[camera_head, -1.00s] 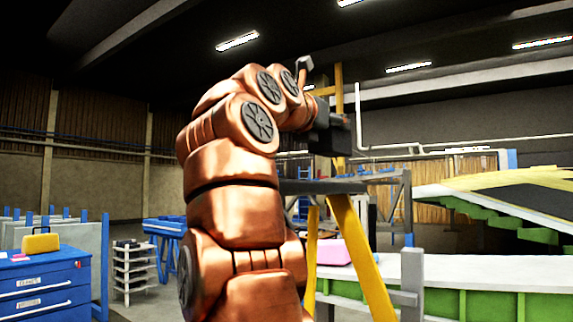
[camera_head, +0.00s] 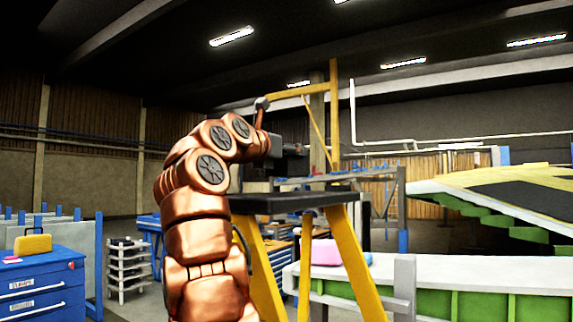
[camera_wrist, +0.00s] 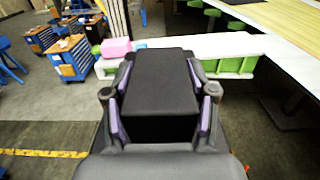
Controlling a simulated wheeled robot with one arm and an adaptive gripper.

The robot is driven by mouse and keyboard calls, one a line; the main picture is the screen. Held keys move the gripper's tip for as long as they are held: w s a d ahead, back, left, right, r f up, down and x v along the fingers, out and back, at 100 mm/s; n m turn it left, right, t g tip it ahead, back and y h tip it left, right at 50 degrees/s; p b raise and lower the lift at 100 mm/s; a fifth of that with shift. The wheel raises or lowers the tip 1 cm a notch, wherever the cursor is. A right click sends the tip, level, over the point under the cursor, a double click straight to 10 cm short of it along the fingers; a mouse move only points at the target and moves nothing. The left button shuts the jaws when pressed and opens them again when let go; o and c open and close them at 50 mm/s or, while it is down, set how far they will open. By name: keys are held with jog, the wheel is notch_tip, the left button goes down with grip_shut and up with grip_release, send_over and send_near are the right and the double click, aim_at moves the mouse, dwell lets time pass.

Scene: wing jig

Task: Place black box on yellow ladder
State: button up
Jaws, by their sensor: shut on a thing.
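The black box (camera_wrist: 160,82) is held between the fingers of my gripper (camera_wrist: 160,95) in the wrist view. It fills the middle of that view and hides what lies beneath it. In the head view, my gripper (camera_head: 290,151) is a dark shape at the arm's end, and the box is hard to tell from it against the dark background. The yellow ladder (camera_head: 350,255) stands just right of my arm, with a flat dark top (camera_head: 300,201). My gripper is above that top, with a visible gap between them. The ladder cannot be made out in the wrist view.
A white bench (camera_head: 465,270) with green supports is on the right, with a pink box (camera_head: 325,252) at its left end. A blue tool cabinet (camera_head: 45,285) stands at far left. Yellow posts (camera_head: 334,115) rise behind my gripper.

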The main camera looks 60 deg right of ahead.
aim_at(286, 167)
jog(key=shift+w+d+f, duration=0.1)
jog(key=shift+w+d, duration=0.05)
jog(key=shift+w, duration=0.15)
notch_tip(286, 167, down, 2)
jog(key=shift+s+b, duration=0.1)
jog(key=shift+b, duration=0.9)
jog(key=shift+f+b, duration=0.45)
jog(key=shift+f, duration=0.2)
jog(key=shift+f, duration=0.1)
jog(key=shift+f+b, duration=0.2)
jog(key=shift+b, duration=0.1)
jog(key=o, duration=1.4)
jog(key=shift+r, duration=0.25)
